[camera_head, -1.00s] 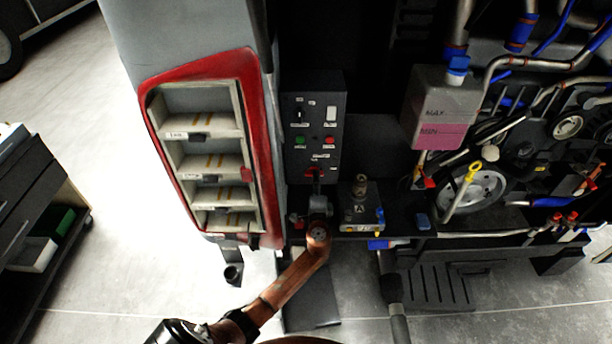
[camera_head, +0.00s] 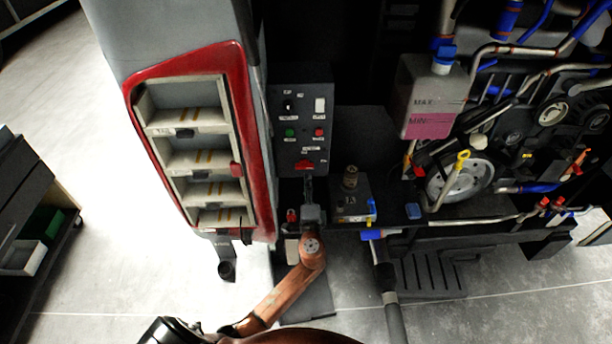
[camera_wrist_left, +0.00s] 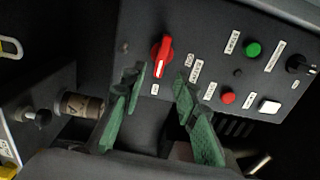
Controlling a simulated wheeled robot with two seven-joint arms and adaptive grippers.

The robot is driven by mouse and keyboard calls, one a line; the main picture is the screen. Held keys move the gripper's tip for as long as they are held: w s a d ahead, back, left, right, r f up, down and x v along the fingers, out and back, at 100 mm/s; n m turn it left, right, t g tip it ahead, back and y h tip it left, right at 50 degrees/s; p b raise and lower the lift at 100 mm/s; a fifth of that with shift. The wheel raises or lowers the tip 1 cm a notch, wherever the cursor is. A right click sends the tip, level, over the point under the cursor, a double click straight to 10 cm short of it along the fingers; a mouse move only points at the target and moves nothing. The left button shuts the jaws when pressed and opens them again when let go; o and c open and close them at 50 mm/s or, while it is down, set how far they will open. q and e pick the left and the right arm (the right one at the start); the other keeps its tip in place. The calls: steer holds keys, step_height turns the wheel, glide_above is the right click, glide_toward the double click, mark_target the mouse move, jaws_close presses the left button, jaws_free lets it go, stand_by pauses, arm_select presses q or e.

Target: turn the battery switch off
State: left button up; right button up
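The battery switch is a red rotary handle (camera_head: 304,164) low on the dark control panel (camera_head: 287,155). In the left wrist view the red handle (camera_wrist_left: 161,58) stands nearly upright in the picture, slightly tilted, with small white labels beside and below it. My left gripper (camera_head: 308,184) is just below the switch in the head view. In the left wrist view its green-padded fingers (camera_wrist_left: 159,80) are spread apart, with the handle just beyond the gap between their tips. Nothing is between the fingers, and they look clear of the handle. My right gripper is not in view.
A green button (camera_wrist_left: 253,49), a red button (camera_wrist_left: 228,98) and a black knob (camera_wrist_left: 298,64) share the panel. A grey box with a brown-banded post (camera_head: 351,178) stands right of the gripper. The red-framed shelf compartment (camera_head: 240,130) is close on the left.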

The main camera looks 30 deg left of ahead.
arm_select(q)
steer(key=v, duration=0.5)
steer(key=shift+s+d, duration=0.1)
steer(key=shift+s, duration=0.2)
steer(key=s+f+n+g+h, duration=0.1)
steer(key=s+f+g+h, duration=0.3)
steer(key=f, duration=1.1)
steer(key=s+a+f+g, duration=0.1)
steer(key=s+f, duration=0.6)
steer(key=f, duration=0.8)
steer(key=s+f+n+g+h, duration=0.1)
steer(key=s+f+g+h, duration=0.3)
steer(key=f, duration=1.1)
steer(key=s+f+n+g, duration=0.1)
steer(key=s+f, duration=0.6)
steer(key=s, duration=0.7)
steer(key=s+f+n+g+h, duration=0.1)
steer(key=s+f+n, duration=0.3)
steer(key=s, duration=1)
steer(key=s+f+n+g, duration=0.3)
steer(key=s+f, duration=0.7)
steer(key=s, duration=0.4)
steer(key=shift+a, duration=0.3)
